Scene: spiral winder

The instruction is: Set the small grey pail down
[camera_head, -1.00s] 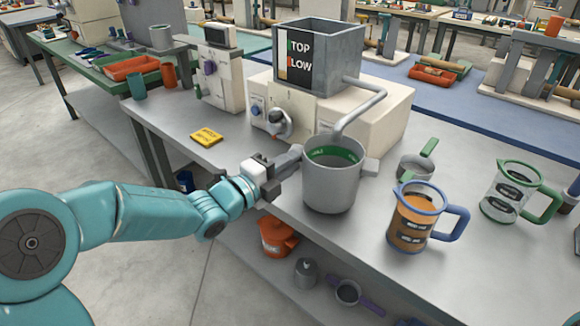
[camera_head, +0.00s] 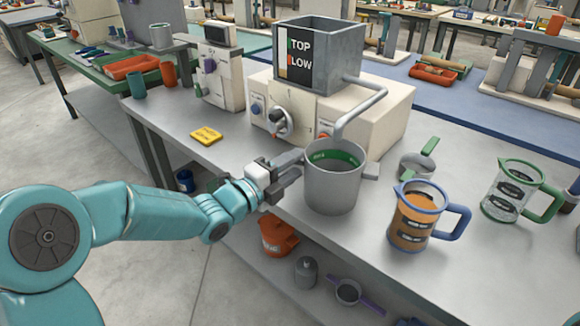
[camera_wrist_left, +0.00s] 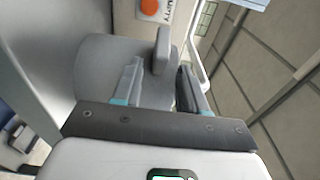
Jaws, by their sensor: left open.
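The small grey pail (camera_head: 331,190) stands upright on the grey bench top under the machine's bent spout. A green band with markings shows inside its rim, and a short tab sticks out on its right side. My left gripper (camera_head: 291,168) is open at the pail's left side, fingers pointing at its wall. In the left wrist view the pail (camera_wrist_left: 105,70) fills the space ahead of the fingers. A grey tab there lies between the open fingers (camera_wrist_left: 160,85); I cannot tell if they touch it. My right gripper is in neither view.
The cream machine (camera_head: 375,115) with its grey hopper (camera_head: 345,50) stands behind the pail. A small grey pot (camera_head: 415,165), a blue-handled jug (camera_head: 415,220) and a green-handled jug (camera_head: 507,195) stand to the right. A yellow block (camera_head: 206,136) lies to the left.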

